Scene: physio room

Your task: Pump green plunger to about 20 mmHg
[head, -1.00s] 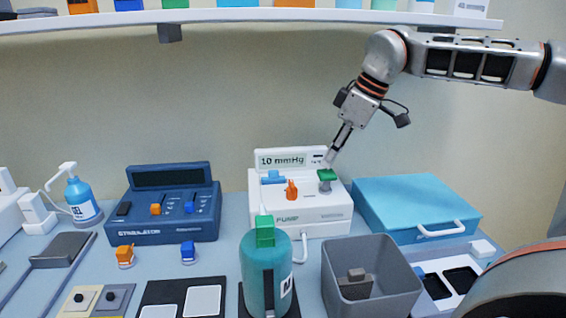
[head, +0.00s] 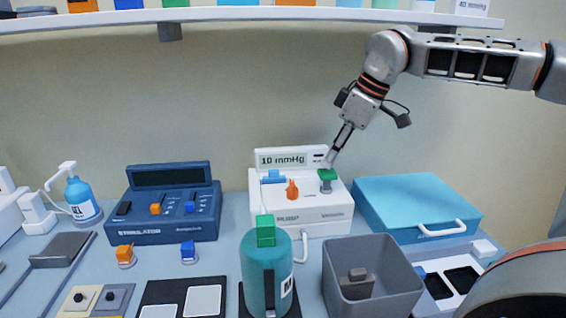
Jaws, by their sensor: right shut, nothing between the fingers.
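The white pump (head: 318,218) stands at the back middle of the table, and its display (head: 283,158) reads 10 mmHg. The green plunger (head: 327,175) sits on a grey stem at the pump's right side. My right gripper (head: 331,160) is shut and empty, pointing down with its fingertips just above the green plunger's cap; I cannot tell whether they touch it. My left gripper is not in view.
A teal bottle with a green cap (head: 265,232) and a grey bin (head: 371,275) stand in front of the pump. A blue case (head: 418,208) is at right, a dark blue stimulator (head: 172,220) at left. A shelf (head: 240,15) runs above.

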